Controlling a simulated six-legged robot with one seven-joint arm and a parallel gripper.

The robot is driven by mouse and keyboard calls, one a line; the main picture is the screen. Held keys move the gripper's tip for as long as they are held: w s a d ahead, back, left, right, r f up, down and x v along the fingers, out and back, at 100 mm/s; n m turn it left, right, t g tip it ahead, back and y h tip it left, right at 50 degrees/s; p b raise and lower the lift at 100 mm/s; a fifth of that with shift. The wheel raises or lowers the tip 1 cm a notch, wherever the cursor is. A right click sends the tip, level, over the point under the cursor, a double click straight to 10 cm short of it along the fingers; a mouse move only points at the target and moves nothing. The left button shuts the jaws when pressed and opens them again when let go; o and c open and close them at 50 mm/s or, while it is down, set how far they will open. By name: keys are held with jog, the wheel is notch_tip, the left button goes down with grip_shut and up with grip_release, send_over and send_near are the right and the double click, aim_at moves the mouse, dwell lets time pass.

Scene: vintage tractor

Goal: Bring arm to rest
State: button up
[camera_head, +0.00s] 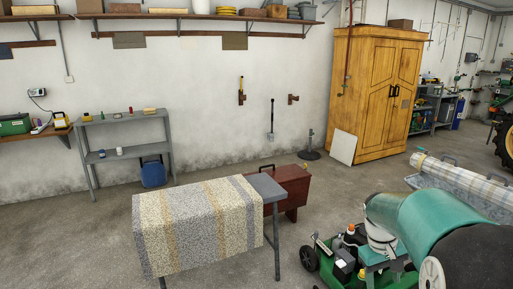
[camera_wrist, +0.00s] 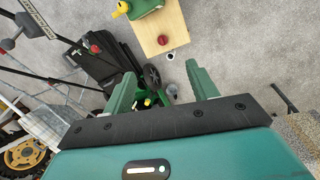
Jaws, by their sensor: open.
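My gripper (camera_wrist: 158,72) shows in the wrist view with its two green fingers spread wide apart. Nothing is held between them; the floor and part of a green cart (camera_wrist: 148,98) show beyond the gap. In the head view, a green and black part of my arm fills the lower right corner. It reaches over the green cart (camera_head: 316,258), which holds bottles and other items. The fingers cannot be made out clearly in the head view.
A cloth-draped table (camera_head: 195,225) stands at the front middle, with a red-brown chest (camera_head: 292,185) behind it. A wooden cabinet (camera_head: 375,90) is at the back. In the wrist view, a wooden top (camera_wrist: 160,20) carries a red item (camera_wrist: 163,40). Floor is clear left of the table.

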jog(key=s+a+r+t+y, duration=0.1)
jog(key=s+a+r+t, duration=0.2)
jog(key=s+a, duration=0.6)
jog(key=s+a+r+m+t+y, duration=0.1)
jog(key=s+a+r+t, duration=0.2)
jog(key=s+a+r, duration=0.3)
jog(key=s+a, duration=0.3)
jog(key=shift+s+r+t, duration=0.25)
jog(key=shift+r+t, duration=0.15)
jog(key=shift+c, duration=0.2)
jog(key=c, duration=0.4)
jog(key=shift+c, duration=0.2)
jog(key=shift+s+m, duration=0.15)
jog(key=shift+m, duration=0.15)
